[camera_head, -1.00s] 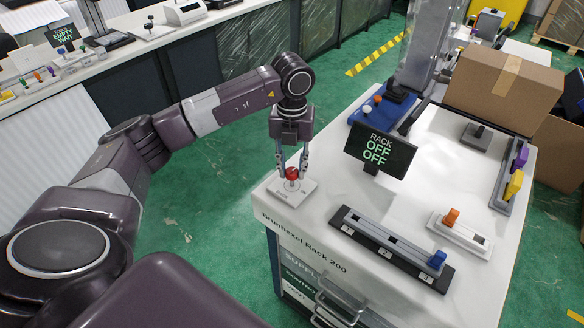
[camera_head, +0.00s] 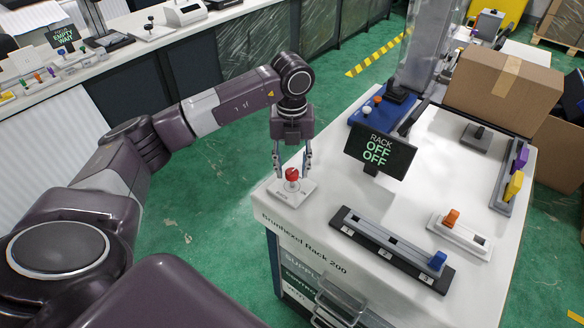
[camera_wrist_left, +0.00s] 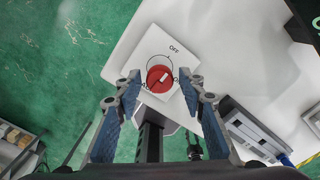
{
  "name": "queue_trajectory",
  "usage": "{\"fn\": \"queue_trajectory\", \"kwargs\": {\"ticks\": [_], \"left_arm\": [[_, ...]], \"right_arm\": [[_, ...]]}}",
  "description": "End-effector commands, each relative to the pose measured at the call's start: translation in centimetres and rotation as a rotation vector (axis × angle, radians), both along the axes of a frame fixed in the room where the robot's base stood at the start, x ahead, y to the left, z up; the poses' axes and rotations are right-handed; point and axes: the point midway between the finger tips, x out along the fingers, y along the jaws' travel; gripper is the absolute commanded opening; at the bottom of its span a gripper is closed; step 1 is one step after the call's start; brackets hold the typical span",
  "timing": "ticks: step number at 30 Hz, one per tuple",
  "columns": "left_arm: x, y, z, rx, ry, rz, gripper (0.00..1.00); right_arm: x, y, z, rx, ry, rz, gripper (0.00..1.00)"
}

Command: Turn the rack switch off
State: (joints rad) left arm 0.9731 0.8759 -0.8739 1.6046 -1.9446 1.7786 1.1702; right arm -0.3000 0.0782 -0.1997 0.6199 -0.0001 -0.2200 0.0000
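The rack switch is a red rotary knob (camera_head: 292,174) on a pale square plate (camera_head: 284,194) at the near left corner of the white rack top. In the left wrist view the knob (camera_wrist_left: 160,79) has a white mark slanting up and right, and OFF is printed on its plate. My left gripper (camera_head: 294,170) points down over the knob. Its fingers stand apart on either side of the knob, with gaps visible in the left wrist view (camera_wrist_left: 161,84). A black display (camera_head: 380,150) reads RACK, OFF, OFF in green. My right gripper is not in view.
A slider strip with a blue knob (camera_head: 437,261) and another with an orange knob (camera_head: 451,217) lie to the right. Yellow and purple handles (camera_head: 514,185) stand at the far right edge. A cardboard box (camera_head: 504,88) sits at the back.

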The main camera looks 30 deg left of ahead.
Motion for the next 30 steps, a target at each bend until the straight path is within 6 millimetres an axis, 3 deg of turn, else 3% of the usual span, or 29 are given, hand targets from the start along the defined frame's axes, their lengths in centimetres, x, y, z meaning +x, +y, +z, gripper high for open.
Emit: {"fn": "queue_trajectory", "kwargs": {"ticks": [11,14,24,30], "left_arm": [[-0.1,-0.1,0.3,-0.001,0.003,-0.003,0.43],[-0.1,-0.1,1.5,-0.002,0.002,-0.003,0.43],[0.0,-0.1,8.6,-0.001,-0.001,-0.002,0.43],[-0.1,0.0,11.2,0.000,0.001,-0.001,0.43]], "right_arm": [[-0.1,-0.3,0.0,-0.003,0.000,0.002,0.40],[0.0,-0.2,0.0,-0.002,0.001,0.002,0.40],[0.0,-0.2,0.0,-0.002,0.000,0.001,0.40],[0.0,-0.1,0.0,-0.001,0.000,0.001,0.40]]}}
